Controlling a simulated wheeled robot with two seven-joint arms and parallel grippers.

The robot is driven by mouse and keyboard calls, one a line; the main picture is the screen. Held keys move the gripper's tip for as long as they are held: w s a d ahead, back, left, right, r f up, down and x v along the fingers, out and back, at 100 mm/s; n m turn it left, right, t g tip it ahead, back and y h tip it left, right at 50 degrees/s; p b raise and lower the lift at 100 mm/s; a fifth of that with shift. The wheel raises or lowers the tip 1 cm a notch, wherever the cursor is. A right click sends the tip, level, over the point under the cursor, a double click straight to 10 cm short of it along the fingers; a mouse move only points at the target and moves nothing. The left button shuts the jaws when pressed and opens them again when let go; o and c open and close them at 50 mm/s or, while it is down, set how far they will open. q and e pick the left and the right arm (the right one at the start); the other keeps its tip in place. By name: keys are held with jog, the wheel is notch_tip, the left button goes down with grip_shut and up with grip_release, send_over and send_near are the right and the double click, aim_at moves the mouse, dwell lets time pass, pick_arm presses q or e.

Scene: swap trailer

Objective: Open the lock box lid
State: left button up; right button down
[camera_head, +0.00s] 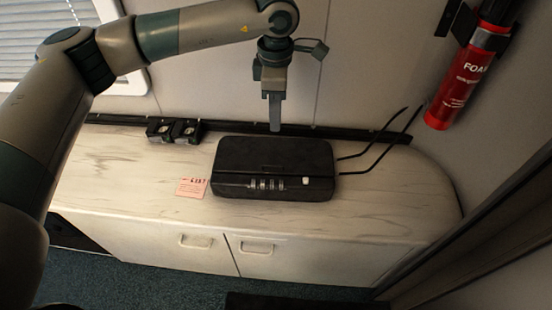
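The black lock box (272,158) sits on the pale marbled counter in the head view, with its lid down. Its front edge carries a row of number dials (266,184) and a small white button (305,181). My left gripper (275,127) points downward above the back edge of the box, near its middle. Its fingers look close together, but I cannot tell whether they are fully shut. Whether the fingertips touch the lid cannot be told. My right gripper is not in view.
A pink note (191,188) lies left of the box. Black sockets (173,131) stand on the counter at the back left. Two thin black rods (378,149) stick out right of the box. A red foam extinguisher (464,80) hangs on the right wall. The counter (400,205) is clear at right.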

aim_at(276, 166)
pick_arm(q)
jog(key=shift+f, duration=0.15)
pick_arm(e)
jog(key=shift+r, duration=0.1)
